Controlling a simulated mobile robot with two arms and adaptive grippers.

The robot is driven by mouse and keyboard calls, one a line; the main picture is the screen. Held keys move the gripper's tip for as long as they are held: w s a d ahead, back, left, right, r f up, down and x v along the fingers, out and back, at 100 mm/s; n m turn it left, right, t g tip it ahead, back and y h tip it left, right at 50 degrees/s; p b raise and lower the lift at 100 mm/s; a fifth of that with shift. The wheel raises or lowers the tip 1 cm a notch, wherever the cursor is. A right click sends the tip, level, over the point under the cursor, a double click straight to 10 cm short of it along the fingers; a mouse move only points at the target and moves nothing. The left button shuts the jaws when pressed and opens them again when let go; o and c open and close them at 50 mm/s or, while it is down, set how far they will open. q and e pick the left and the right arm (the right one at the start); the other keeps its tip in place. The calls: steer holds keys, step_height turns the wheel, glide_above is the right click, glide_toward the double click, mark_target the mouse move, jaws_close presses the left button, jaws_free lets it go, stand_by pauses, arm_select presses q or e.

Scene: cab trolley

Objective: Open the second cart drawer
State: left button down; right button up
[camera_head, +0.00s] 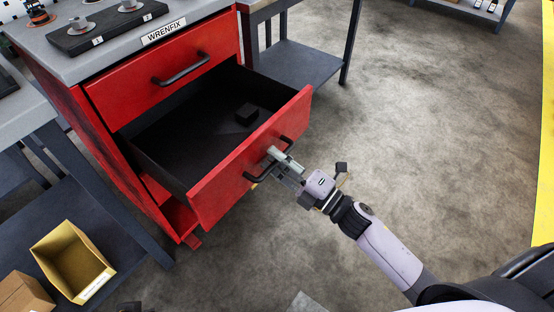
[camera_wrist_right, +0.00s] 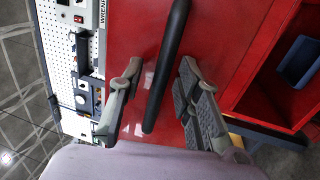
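The red cart's second drawer (camera_head: 240,172) is pulled well out in the head view, showing its black inside with a small dark block (camera_head: 246,114) in it. Its black bar handle (camera_head: 255,178) is on the red front. My right gripper (camera_head: 278,158) is at this handle. In the right wrist view the handle (camera_wrist_right: 166,70) runs between the two fingers of my right gripper (camera_wrist_right: 157,88), with visible gaps on both sides, so the gripper is open around it. I cannot tell if a finger touches it.
The top drawer (camera_head: 165,68) above is closed. A grey bench (camera_head: 300,70) stands behind the cart and another bench at left. A yellow bin (camera_head: 72,262) sits at lower left. The concrete floor (camera_head: 430,120) to the right is clear.

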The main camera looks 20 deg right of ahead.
steer(key=v, duration=1.2)
steer(key=shift+w, duration=0.1)
